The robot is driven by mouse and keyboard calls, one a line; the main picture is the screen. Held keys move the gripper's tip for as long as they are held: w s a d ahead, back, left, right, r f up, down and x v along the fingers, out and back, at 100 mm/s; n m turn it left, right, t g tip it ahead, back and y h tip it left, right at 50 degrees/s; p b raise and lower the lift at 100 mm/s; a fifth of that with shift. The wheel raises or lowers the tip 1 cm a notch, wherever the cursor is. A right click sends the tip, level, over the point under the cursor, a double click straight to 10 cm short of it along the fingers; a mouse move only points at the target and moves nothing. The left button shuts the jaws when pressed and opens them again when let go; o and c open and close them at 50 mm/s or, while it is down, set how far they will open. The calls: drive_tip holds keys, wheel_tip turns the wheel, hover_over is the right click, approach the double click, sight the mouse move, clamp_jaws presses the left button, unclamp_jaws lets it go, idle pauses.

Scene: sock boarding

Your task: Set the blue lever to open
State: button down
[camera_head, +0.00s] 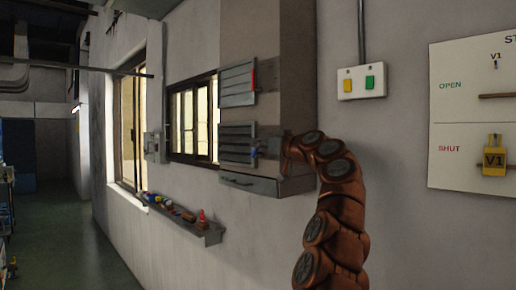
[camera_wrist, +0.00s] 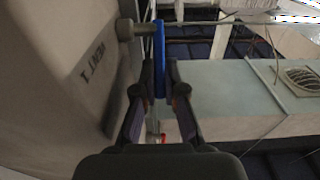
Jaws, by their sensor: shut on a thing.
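The blue lever (camera_wrist: 159,50) is a flat blue bar on a round grey pivot in the wrist view. My gripper (camera_wrist: 160,80) has its two dark fingers on either side of the lever's end, shut on it. In the head view the lever (camera_head: 254,152) is a small blue spot, mostly hidden by my gripper (camera_head: 262,148), beside the lower slatted vent (camera_head: 236,143). Lettering that seems to read VENT 1 (camera_wrist: 93,65) is on the surface beside the lever. I cannot tell the lever's exact setting.
An upper slatted vent (camera_head: 237,85) has a red lever (camera_head: 252,78). A wall board (camera_head: 460,100) has OPEN and SHUT rows, with a yellow V1 tag (camera_head: 494,158) in the SHUT row. A switch box (camera_head: 361,83) and a shelf (camera_head: 212,236) with small items flank my arm.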

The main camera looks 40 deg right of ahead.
drive_tip(key=shift+s+d+f+t+y+b, duration=0.1)
drive_tip(key=shift+s+f+t+b, duration=0.2)
drive_tip(key=shift+t+b, duration=0.8)
drive_tip(key=shift+s+f+t+y+b, duration=0.15)
drive_tip(key=shift+f+t+b, duration=0.25)
drive_tip(key=shift+b, duration=1.3)
drive_tip(key=shift+s+d+f+t+y+b, duration=0.1)
drive_tip(key=shift+s+f+t+b, duration=0.15)
drive_tip(key=shift+t+b, duration=0.85)
drive_tip(key=shift+s+f+t+b, duration=0.15)
drive_tip(key=shift+t+b, duration=0.35)
drive_tip(key=shift+b, duration=0.7)
drive_tip(key=c, duration=1.5)
unclamp_jaws()
drive_tip(key=shift+s, duration=0.1)
